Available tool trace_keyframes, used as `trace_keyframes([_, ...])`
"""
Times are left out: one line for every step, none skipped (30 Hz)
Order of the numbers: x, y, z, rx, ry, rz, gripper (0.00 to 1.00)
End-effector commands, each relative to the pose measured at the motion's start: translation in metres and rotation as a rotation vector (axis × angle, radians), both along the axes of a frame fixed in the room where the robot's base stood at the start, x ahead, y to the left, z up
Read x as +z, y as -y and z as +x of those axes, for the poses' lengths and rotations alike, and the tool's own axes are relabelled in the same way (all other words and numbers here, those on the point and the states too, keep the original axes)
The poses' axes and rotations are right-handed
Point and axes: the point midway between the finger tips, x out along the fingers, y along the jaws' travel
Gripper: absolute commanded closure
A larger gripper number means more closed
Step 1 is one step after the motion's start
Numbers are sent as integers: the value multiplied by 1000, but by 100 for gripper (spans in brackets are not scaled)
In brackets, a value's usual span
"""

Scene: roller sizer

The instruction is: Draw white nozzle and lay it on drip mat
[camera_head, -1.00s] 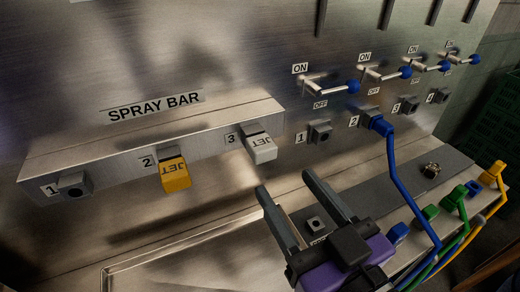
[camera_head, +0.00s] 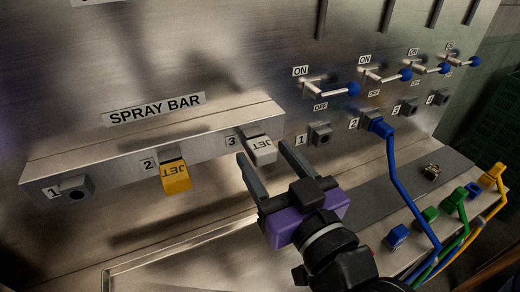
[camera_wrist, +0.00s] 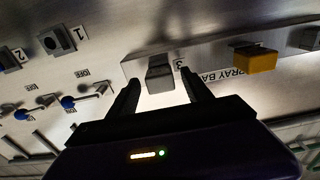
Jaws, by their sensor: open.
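The white nozzle (camera_head: 262,150), marked JET, sits in socket 3 at the right end of the spray bar. It also shows in the wrist view (camera_wrist: 160,72), ahead of and between my fingers. My gripper (camera_head: 262,163) is open and empty. Its two fingers point at the white nozzle, with the tips close to its left and right sides. I cannot tell whether they touch it. I cannot make out a drip mat for certain; a dark grey strip (camera_head: 385,188) lies on the ledge at the right, partly hidden by my gripper.
A yellow nozzle (camera_head: 175,177) sits in socket 2, left of my gripper. Socket 1 (camera_head: 75,188) is empty. Blue-handled levers (camera_head: 340,90) stick out above a blue hose plug (camera_head: 378,124). Green (camera_head: 455,198) and yellow (camera_head: 493,175) hose plugs stand at the right. A shallow tray (camera_head: 107,275) lies below the bar.

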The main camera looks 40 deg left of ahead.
Motion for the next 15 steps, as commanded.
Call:
trace_keyframes([0,-4,2,0,-1,0,42])
trace_keyframes([0,-6,2,0,0,0,42])
trace_keyframes([0,-7,3,0,0,1,42])
trace_keyframes([1,-9,4,0,0,1,42])
trace_keyframes([1,-10,4,0,0,1,42])
trace_keyframes([0,-11,5,0,0,0,42])
trace_keyframes([0,-11,5,0,-1,0,42])
trace_keyframes([0,-12,5,0,0,0,42])
trace_keyframes([0,-12,5,0,0,0,42])
trace_keyframes([0,-12,5,0,0,0,42])
trace_keyframes([0,-12,5,0,0,0,42])
trace_keyframes([0,-12,5,0,0,0,42])
trace_keyframes([0,-12,5,0,0,0,42])
trace_keyframes([0,-12,5,0,0,0,42])
trace_keyframes([0,-12,5,0,0,0,42])
